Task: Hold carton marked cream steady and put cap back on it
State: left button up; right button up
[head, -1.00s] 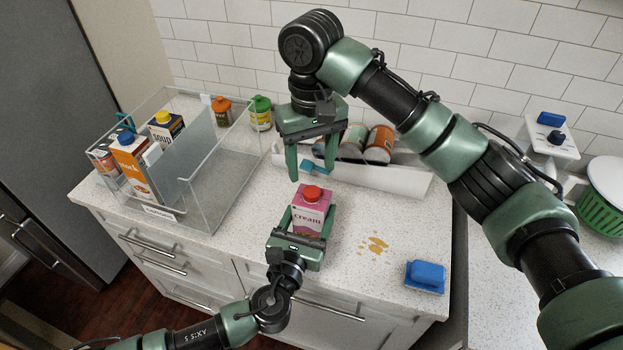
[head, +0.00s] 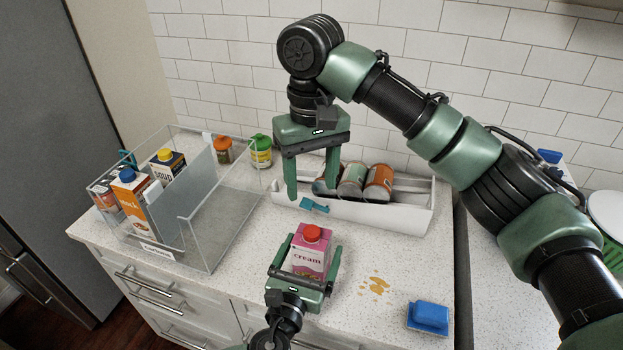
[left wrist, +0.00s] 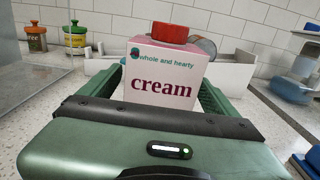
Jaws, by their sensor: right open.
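The pink carton marked cream (head: 309,262) stands upright near the counter's front edge, with a red cap (head: 312,233) on its top. In the left wrist view the carton (left wrist: 160,88) fills the space between the green fingers, and the cap (left wrist: 169,33) sits on its top; whether it is fully seated I cannot tell. My left gripper (head: 309,257) is shut on the carton from the front, a finger on each side. My right gripper (head: 311,194) is open and empty above and behind the carton, clear of the cap.
A clear divided bin (head: 205,247) with several cartons stands left. A white tray (head: 405,221) with cans lies behind, a teal piece (head: 314,205) at its front. Yellowish spots (head: 375,286) and a blue sponge-like block (head: 428,316) are right of the carton. Two jars stand behind the bin.

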aim_at(307, 263)
pick_arm(q)
jog(key=b+v, duration=0.1)
jog(key=v, duration=0.6)
jog(key=shift+w+b, duration=0.1)
jog(key=shift+b, duration=0.3)
jog(key=shift+s+a+r, duration=0.1)
jog(key=shift+s+a, duration=0.05)
jog(key=shift+s, duration=0.35)
